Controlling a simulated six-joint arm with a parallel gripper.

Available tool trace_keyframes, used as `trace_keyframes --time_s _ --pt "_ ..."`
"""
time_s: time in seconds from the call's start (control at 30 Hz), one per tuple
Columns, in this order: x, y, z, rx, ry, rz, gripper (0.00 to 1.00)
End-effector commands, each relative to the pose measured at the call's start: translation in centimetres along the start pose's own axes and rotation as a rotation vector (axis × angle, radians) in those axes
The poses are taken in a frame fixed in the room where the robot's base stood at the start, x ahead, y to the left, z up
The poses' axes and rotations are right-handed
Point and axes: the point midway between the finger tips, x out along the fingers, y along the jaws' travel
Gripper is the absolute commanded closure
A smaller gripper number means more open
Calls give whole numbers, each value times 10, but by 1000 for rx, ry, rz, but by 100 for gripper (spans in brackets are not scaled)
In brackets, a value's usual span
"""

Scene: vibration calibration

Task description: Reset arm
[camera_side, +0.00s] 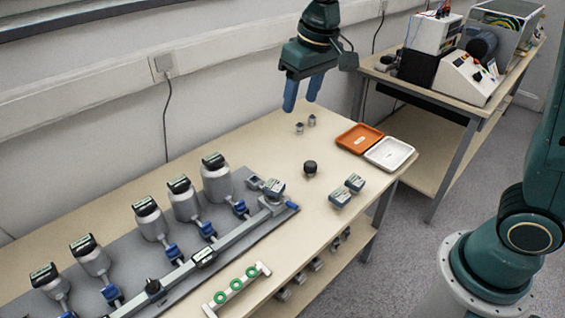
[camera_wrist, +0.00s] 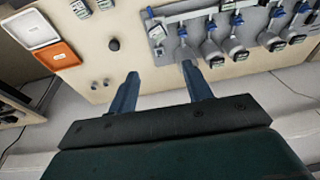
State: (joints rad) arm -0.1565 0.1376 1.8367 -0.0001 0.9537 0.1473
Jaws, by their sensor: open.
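My gripper (camera_side: 302,95) hangs above the back of the table, near the wall, with its blue fingers pointing down. It is open and empty, and the fingers stand apart in the wrist view (camera_wrist: 160,82). Two small grey metal pieces (camera_side: 305,124) stand on the table below and just in front of it. They also show in the wrist view (camera_wrist: 100,83), left of the fingers. A black round knob (camera_side: 310,167) sits farther forward on the table and shows in the wrist view (camera_wrist: 114,44).
A grey plate (camera_side: 100,262) carries several silver canisters (camera_side: 216,178) with black-topped units and a long rail. An orange tray (camera_side: 359,138) and a white tray (camera_side: 390,153) lie at the right. Grey modules (camera_side: 347,191) and a green-ringed holder (camera_side: 236,287) sit near the front edge.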

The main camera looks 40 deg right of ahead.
Motion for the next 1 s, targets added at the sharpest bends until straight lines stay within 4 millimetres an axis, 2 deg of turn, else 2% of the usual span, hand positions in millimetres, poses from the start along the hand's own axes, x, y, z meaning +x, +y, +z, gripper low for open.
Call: trace_keyframes --time_s 0.03,0.2,0.5,0.73,1.0 --pt "-10 5 9 2 16 0 50" --pt "-34 17 39 3 56 0 50" --pt "-63 36 96 3 126 4 50" --pt "-74 47 142 3 179 12 50" --pt "-75 57 194 3 241 23 50"
